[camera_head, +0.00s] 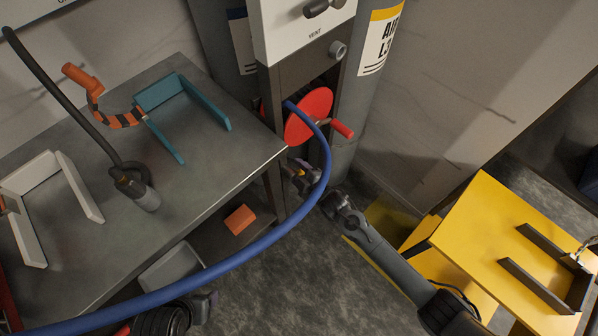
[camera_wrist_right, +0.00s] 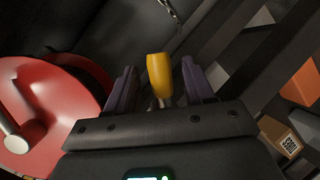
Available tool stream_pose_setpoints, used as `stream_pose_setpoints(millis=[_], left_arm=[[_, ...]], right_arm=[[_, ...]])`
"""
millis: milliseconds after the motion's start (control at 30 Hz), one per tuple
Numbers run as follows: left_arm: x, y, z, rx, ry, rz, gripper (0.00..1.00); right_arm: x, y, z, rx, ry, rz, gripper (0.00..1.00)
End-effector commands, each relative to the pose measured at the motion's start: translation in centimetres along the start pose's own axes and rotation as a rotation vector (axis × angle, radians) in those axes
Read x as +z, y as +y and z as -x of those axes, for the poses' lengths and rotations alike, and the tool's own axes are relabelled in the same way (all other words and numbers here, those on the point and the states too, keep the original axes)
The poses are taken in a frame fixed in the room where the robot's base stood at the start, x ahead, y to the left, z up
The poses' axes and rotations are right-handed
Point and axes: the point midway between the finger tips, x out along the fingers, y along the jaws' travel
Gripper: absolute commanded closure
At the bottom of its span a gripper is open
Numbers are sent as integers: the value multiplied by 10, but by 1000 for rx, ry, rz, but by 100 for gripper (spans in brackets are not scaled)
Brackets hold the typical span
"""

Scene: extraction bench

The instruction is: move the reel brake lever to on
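The reel is a red disc (camera_head: 305,112) with a red crank handle (camera_head: 342,129), under the white panel in the head view. Its red face (camera_wrist_right: 60,85) fills the left of the right wrist view. The brake lever's yellow knob (camera_wrist_right: 159,78) stands between the fingers of my right gripper (camera_wrist_right: 160,86). The fingers are open, with a narrow gap on each side of the knob. In the head view my right gripper (camera_head: 300,175) is just below the reel, partly behind the blue hose. A dark part at the bottom left (camera_head: 205,304) may be my left gripper; its fingers are not clear.
A blue hose (camera_head: 270,237) arcs from the reel across the front. A grey bench (camera_head: 215,160) at left holds a teal bracket (camera_head: 205,102), a white bracket and a hose nozzle. A yellow stand (camera_head: 490,235) is at right. Tall grey cylinders stand behind the reel.

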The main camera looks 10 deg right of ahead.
Motion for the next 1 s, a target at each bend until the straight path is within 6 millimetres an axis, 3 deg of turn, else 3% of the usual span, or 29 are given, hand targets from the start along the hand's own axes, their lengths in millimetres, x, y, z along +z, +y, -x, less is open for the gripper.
stream_pose_setpoints(millis=[367, 1000], left_arm=[[-2, 2, 4, 7, 1, 8, 37], [-14, -3, 47, -4, -1, -5, 37]], right_arm=[[1, -1, 6, -3, -2, -1, 47], [0, 0, 98, -3, -2, -1, 47]])
